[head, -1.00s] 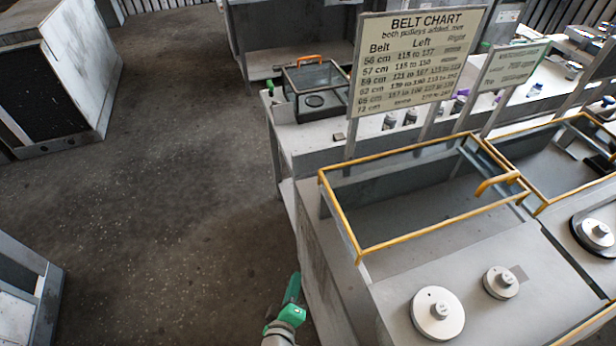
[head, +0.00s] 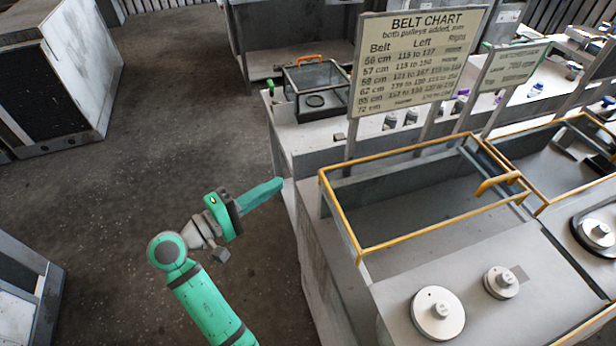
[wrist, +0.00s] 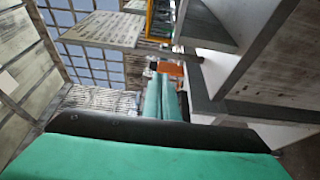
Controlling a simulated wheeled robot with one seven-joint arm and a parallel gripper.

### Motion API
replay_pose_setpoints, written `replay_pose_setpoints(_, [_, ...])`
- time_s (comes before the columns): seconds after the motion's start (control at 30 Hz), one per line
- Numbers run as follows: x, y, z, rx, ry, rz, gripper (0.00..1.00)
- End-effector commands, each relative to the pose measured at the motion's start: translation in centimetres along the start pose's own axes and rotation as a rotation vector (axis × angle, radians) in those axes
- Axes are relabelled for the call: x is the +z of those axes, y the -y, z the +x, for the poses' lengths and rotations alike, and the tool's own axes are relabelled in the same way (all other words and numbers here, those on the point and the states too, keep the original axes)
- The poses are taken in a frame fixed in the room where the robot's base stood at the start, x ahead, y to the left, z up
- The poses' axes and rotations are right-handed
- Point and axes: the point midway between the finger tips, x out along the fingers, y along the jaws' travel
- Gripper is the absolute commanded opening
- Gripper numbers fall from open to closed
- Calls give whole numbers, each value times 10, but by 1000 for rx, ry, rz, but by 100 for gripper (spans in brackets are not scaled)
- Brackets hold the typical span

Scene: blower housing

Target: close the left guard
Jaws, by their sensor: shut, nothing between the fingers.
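The left guard (head: 352,229) is a clear box-like cover with a yellow frame. It stands tilted up at the back of the left bay, with an orange-yellow handle (head: 497,183) at its right side. Two pale round pulleys, a larger one (head: 437,313) and a smaller one (head: 501,282), lie uncovered on the deck in front of it. My gripper (head: 279,184) is green, shut and empty. It is in the air left of the bench, apart from the guard. In the wrist view its green fingers (wrist: 162,97) lie together.
A belt chart sign (head: 418,62) stands behind the guard. A second yellow-framed guard (head: 560,150) is to the right. A glass box with an orange handle (head: 315,90) sits on the back bench. The floor (head: 130,190) to the left is open.

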Motion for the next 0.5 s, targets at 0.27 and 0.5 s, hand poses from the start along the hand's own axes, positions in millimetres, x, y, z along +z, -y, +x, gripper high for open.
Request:
replay_pose_setpoints(0.27, [0, -13, 4, 9, 31, 8, 0])
replay_pose_setpoints(0.5, [2, -13, 46, 9, 34, 7, 0])
